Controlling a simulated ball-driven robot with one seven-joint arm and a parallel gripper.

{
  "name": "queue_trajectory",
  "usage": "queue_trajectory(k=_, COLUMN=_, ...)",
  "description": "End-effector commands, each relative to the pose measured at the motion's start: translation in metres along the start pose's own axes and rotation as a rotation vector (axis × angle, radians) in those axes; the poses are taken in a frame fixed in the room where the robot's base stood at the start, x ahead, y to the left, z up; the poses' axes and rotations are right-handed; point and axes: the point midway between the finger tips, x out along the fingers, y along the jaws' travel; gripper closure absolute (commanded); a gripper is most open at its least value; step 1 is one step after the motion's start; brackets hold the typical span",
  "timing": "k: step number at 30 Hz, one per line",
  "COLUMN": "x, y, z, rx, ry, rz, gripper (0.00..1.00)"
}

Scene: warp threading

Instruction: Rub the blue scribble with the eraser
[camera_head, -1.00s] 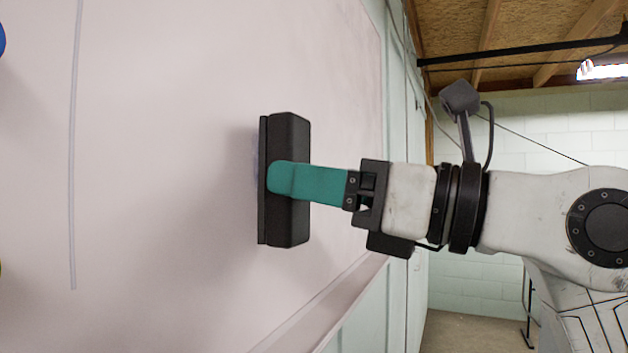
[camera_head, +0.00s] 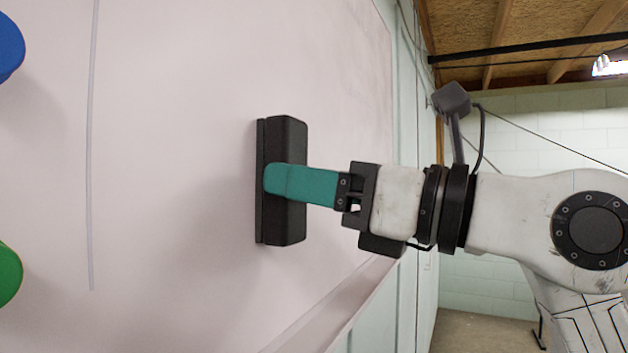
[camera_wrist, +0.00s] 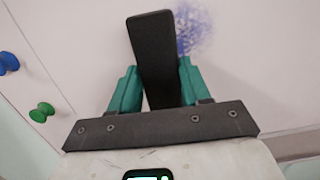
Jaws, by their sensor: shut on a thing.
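The black eraser (camera_head: 284,220) is held against the whiteboard (camera_head: 190,120) or very close to it; I cannot tell exact contact. My gripper (camera_head: 285,180) has teal fingers and is shut on the eraser. In the wrist view the eraser (camera_wrist: 157,55) stands between the two fingers of my gripper (camera_wrist: 155,85). The blue scribble (camera_wrist: 192,28) shows on the board just right of the eraser's upper part in the wrist view. Part of it may be hidden behind the eraser. In the head view I cannot see the scribble.
A blue round knob (camera_head: 8,48) and a green round knob (camera_head: 8,274) sit on the board at the left edge of the head view. A thin grey line (camera_head: 92,150) runs along the board near them. The board between line and eraser is clear.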

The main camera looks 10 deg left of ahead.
Motion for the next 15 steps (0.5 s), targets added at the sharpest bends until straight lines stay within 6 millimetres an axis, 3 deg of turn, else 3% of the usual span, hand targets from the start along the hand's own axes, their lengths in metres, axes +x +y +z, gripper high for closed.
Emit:
queue_trajectory(k=5, x=0.001, y=-0.003, z=0.000, rx=0.000, ry=0.000, rz=0.000, gripper=0.77)
queue_trajectory(k=15, x=0.001, y=-0.029, z=0.001, rx=0.002, ry=0.002, rz=0.000, gripper=0.77)
